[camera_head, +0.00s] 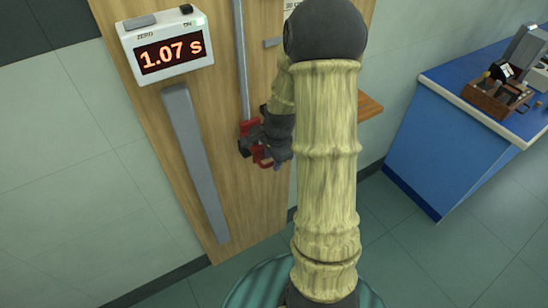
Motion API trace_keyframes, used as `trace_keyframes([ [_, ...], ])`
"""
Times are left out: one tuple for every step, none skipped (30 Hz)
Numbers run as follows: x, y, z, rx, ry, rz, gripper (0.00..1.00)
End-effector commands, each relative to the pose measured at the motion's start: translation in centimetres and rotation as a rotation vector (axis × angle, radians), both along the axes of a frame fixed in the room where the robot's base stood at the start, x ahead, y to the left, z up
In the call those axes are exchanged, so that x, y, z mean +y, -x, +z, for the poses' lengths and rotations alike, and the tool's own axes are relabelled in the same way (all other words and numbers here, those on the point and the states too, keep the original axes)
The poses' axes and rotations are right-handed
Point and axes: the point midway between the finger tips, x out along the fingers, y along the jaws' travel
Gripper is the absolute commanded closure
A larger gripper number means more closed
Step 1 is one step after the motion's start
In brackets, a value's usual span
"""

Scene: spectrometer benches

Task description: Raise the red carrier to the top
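The red carrier (262,158) sits on a thin vertical metal rail (243,60) fixed to a wooden board (221,112). It is low on the part of the rail that shows. My gripper (258,140) is at the carrier, with red showing above and below its dark fingers. My arm and the gripper body hide the carrier's right side. The fingertips are too small and covered to tell whether they are closed on it.
A timer box (166,45) reading 1.07 s is at the board's upper left, above a grey bar (195,160). A small wooden shelf (370,106) juts out behind my arm. A blue bench (440,150) with a wooden rack (497,100) stands at right.

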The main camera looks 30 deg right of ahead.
Motion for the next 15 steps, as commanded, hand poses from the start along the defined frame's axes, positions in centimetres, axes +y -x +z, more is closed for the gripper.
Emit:
trace_keyframes([
  [0.00, 0.00, 0.00, 0.000, 0.000, 0.000, 0.66],
  [-0.02, 0.01, 0.01, 0.000, 0.000, 0.000, 0.66],
  [-0.06, 0.03, 0.01, 0.000, 0.000, -0.001, 0.66],
  [-0.10, 0.04, 0.01, 0.000, 0.001, -0.002, 0.66],
  [-0.14, 0.06, 0.02, 0.000, 0.000, -0.003, 0.66],
  [-0.19, 0.06, 0.03, 0.000, 0.000, -0.004, 0.70],
  [-0.25, 0.08, 0.02, 0.000, 0.000, -0.005, 0.76],
  [-0.29, 0.10, 0.02, 0.000, 0.000, -0.006, 0.82],
  [-0.31, 0.10, 0.03, 0.000, 0.000, -0.006, 0.89],
  [-0.31, 0.11, 0.03, 0.000, 0.000, -0.007, 0.95],
  [-0.31, 0.11, 0.03, 0.000, 0.000, -0.007, 1.00],
  [-0.31, 0.11, 0.03, 0.001, 0.000, -0.007, 1.00],
  [-0.31, 0.12, 0.02, 0.001, 0.000, -0.007, 1.00],
  [-0.31, 0.12, 0.02, 0.001, 0.000, -0.007, 1.00],
  [-0.31, 0.13, 0.02, 0.001, 0.000, -0.007, 1.00],
])
